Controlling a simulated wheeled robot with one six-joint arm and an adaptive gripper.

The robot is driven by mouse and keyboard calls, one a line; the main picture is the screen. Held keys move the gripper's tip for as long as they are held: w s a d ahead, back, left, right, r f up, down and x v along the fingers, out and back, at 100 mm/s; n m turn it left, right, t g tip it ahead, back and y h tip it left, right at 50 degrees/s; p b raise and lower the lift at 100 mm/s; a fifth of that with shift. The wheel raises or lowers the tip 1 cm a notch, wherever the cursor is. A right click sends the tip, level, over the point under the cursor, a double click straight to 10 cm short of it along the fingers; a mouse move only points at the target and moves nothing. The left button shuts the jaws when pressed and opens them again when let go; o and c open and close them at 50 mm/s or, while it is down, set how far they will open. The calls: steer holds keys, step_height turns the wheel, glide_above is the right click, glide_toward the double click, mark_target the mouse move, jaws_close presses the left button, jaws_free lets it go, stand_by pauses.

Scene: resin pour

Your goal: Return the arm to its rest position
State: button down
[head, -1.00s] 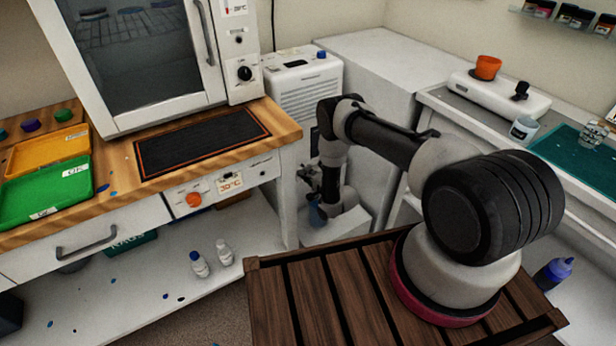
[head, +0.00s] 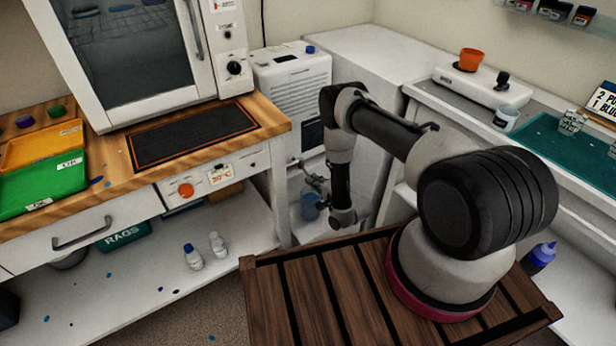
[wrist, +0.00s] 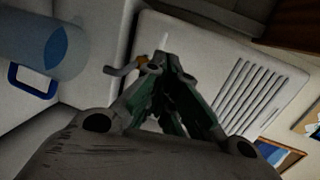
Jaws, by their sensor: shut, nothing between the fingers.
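My arm rises from its red-ringed base (head: 440,290), reaches back to an elbow and hangs down from there over the gap between the oven bench and the right-hand counter. My gripper (head: 316,181) is small in the head view, to the left of my hanging wrist. In the wrist view its fingers (wrist: 165,65) are closed together at the tips and hold nothing. A bluish clear jug (head: 311,207) is just below the gripper in the head view. In the wrist view the jug (wrist: 45,48) lies left of the fingers, apart from them, with a blue handle.
A white vented unit (head: 296,88) stands behind the gripper. The wooden bench (head: 110,170) with oven, mat and trays is at left. The right counter (head: 455,105) holds a scale with an orange cup (head: 470,59). A slatted wooden deck (head: 290,300) lies in front.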

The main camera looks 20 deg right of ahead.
steer(key=shift+s+d+r, duration=0.1)
steer(key=shift+s+d, duration=0.1)
steer(key=shift+s, duration=0.4)
steer(key=s+d+f+n+g+h, duration=0.45)
steer(key=s+f+n+g, duration=0.35)
steer(key=s+f+g, duration=0.4)
steer(key=s+d+r+n+g+h, duration=0.1)
steer(key=s+d+r+n+g, duration=0.15)
steer(key=r, duration=0.95)
steer(key=s+d+r+n+g+h, duration=0.1)
steer(key=s+d+r, duration=0.15)
steer(key=r, duration=0.95)
steer(key=s+d+r+n+g+h, duration=0.1)
steer(key=s+d+r, duration=0.15)
steer(key=r, duration=0.95)
steer(key=s+r+t, duration=0.2)
steer(key=s+r, duration=0.4)
steer(key=r, duration=0.5)
steer(key=s+r+t, duration=0.2)
steer(key=s+r, duration=0.3)
steer(key=r, duration=0.7)
steer(key=s+r+t+y, duration=0.1)
steer(key=s+r, duration=0.5)
steer(key=r, duration=0.6)
steer(key=shift+s+n+t, duration=0.35)
steer(key=shift+n+t, duration=0.1)
steer(key=shift+t, duration=0.3)
